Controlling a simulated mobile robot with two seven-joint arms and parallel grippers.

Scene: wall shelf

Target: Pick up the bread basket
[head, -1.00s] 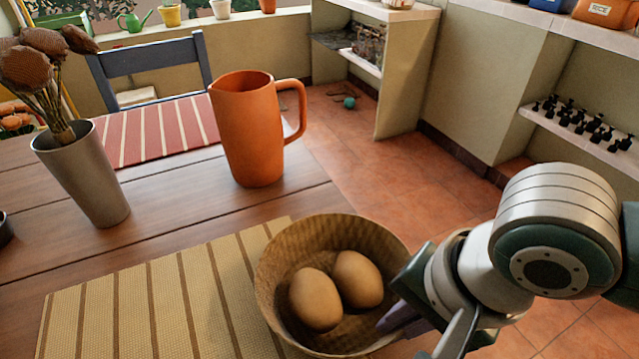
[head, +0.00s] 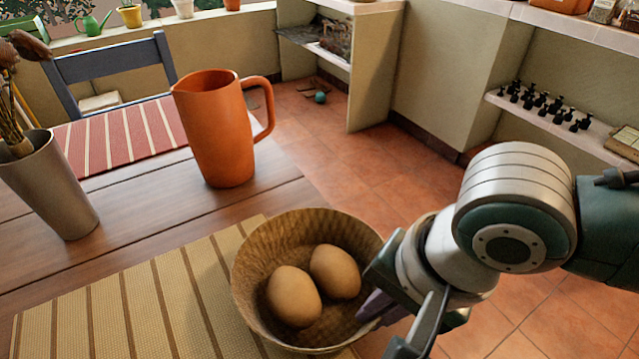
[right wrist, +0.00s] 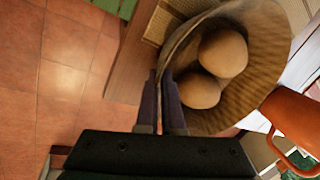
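The bread basket (head: 250,255) is a round woven bowl with two brown eggs or egg-shaped rolls (head: 293,296) in it. In the head view it is at the bottom centre, over the right end of the striped placemat. My right gripper (head: 372,312) is at the basket's right rim. In the right wrist view, the two fingers (right wrist: 160,100) are close together on the wall of the basket (right wrist: 262,75), one inside and one outside. Whether the basket's base touches the table is hidden. My left gripper is not in view.
An orange jug (head: 215,130) stands behind the basket on the wooden table. A grey vase (head: 55,190) with dried flowers is at the left. The tan placemat (head: 150,290) is otherwise bare. Right of the table is open tiled floor (head: 345,180), then wall shelves (head: 550,118).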

